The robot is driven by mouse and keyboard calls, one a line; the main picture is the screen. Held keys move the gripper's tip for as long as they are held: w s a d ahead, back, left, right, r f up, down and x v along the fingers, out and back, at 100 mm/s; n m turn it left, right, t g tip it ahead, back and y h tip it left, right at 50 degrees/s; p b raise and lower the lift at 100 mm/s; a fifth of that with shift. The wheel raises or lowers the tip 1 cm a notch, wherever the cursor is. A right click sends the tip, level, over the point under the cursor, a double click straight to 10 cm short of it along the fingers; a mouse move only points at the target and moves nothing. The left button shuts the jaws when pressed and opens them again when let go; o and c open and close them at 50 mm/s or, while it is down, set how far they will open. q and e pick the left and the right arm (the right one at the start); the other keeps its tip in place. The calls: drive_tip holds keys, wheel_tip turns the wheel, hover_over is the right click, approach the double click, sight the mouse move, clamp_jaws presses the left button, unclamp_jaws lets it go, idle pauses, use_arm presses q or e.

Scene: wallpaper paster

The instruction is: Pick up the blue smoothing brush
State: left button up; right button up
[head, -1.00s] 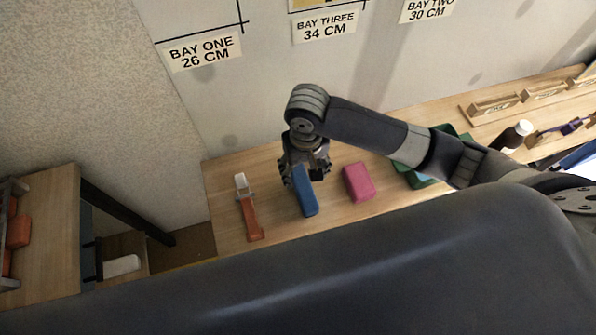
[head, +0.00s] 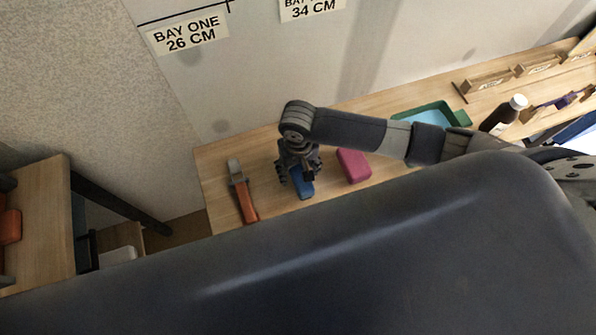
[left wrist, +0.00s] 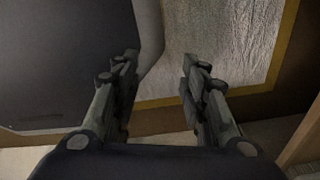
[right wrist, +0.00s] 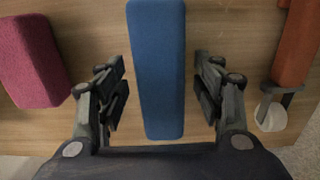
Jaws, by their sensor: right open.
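The blue smoothing brush (head: 304,188) lies on the wooden table in the head view, partly hidden under my right gripper (head: 300,176). In the right wrist view the blue brush (right wrist: 157,65) runs lengthwise between the two open fingers of my right gripper (right wrist: 160,95). There is a gap on each side and neither finger appears to touch it. My left gripper (left wrist: 155,75) shows only in its own wrist view, with its fingers apart and nothing between them.
A pink block (head: 354,166) lies to the right of the brush and an orange-handled tool (head: 245,200) to its left. A green tray (head: 440,113) and a dark bottle (head: 501,117) stand farther right. The wall rises behind the table.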

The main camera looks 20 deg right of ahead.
sight(298, 168)
drive_tip(key=shift+c, duration=0.3)
drive_tip(key=c, duration=1.3)
use_arm(q)
drive_tip(key=shift+s, duration=0.95)
drive_tip(key=shift+w+r+p, duration=0.3)
drive_tip(key=shift+r+p, duration=0.25)
use_arm(e)
wheel_tip(298, 168, up, 10)
drive_tip(key=shift+r, duration=0.1)
